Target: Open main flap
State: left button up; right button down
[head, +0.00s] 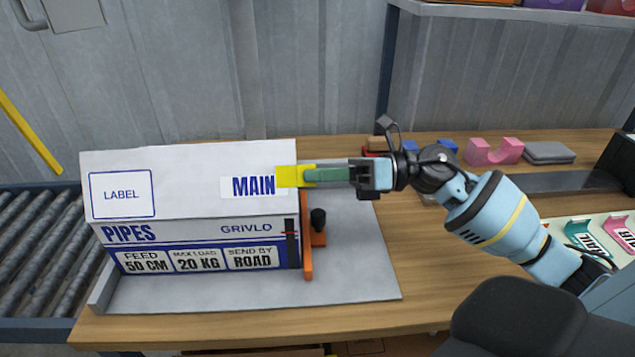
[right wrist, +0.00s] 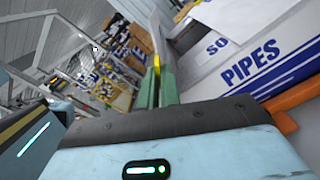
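A white carton (head: 200,258) printed PIPES and GRIVLO stands on a grey board. Its main flap (head: 185,190), a white panel with a LABEL frame and the word MAIN, faces me and looks tilted up. My right gripper (head: 300,176) is at the flap's right edge. One green finger with a yellow tip lies in front of it, partly over MAIN; the other finger seems to be behind it. In the right wrist view the fingers (right wrist: 158,80) are close together, with the pale flap (right wrist: 148,22) seen nearly edge-on between them. My left gripper is out of view.
An orange bracket (head: 308,245) with a black knob (head: 318,219) stands against the carton's right side. A roller conveyor (head: 35,235) is on the left. Pink blocks (head: 493,151) and a grey pad (head: 549,152) lie at the back right. The wooden bench (head: 430,270) has bare room right of the board.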

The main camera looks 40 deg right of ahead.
jog(key=n+b, duration=0.1)
jog(key=s+n+b, duration=0.1)
jog(key=n, duration=0.1)
jog(key=s+a+n+b, duration=0.1)
jog(key=shift+r+b, duration=0.3)
jog(key=shift+r, duration=0.05)
jog(key=shift+a+n, duration=0.1)
jog(key=shift+n, duration=0.2)
jog(key=c, duration=1.6)
grip_release()
